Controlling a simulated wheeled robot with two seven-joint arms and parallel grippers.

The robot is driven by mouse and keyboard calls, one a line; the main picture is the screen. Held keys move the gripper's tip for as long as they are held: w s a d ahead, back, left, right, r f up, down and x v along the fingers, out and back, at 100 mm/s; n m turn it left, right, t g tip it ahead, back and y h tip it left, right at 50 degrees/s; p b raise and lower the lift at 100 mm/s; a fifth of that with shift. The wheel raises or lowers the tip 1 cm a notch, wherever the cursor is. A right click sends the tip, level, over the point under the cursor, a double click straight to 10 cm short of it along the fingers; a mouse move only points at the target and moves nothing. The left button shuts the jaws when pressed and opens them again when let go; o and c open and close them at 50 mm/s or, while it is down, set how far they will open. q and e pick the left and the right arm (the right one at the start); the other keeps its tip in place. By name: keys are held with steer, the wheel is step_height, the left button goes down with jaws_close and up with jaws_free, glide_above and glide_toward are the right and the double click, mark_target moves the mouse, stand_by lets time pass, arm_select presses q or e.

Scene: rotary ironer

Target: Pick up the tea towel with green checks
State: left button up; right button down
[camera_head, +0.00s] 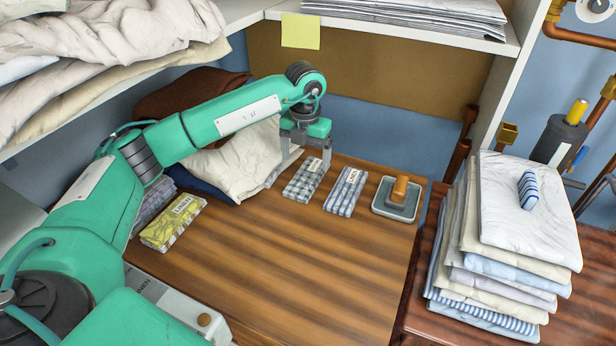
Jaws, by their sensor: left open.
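A small folded checked towel (304,180) with a pale label lies on the wooden table, its checks looking grey-green. The green cast is faint, so I cannot be sure of the colours. My left gripper (311,160) points down at the far end of the first towel, fingers apart and nothing visible between them. I cannot tell whether the fingertips touch the towel. My right gripper is out of view.
A yellow-green patterned bundle (173,221) lies at the table's left. A cream cloth heap (240,160) is beside my left gripper. A grey holder with a wooden-topped object (397,198) stands right of the towels. A tall linen stack (515,262) is at right. The table's front (290,285) is clear.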

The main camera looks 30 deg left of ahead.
mark_target(306, 179)
arm_select(q)
steer(key=shift+f, duration=1.25)
step_height(306, 179, down, 4)
steer(key=shift+r, duration=0.15)
steer(key=c, duration=1.1)
steer(key=shift+o, duration=0.2)
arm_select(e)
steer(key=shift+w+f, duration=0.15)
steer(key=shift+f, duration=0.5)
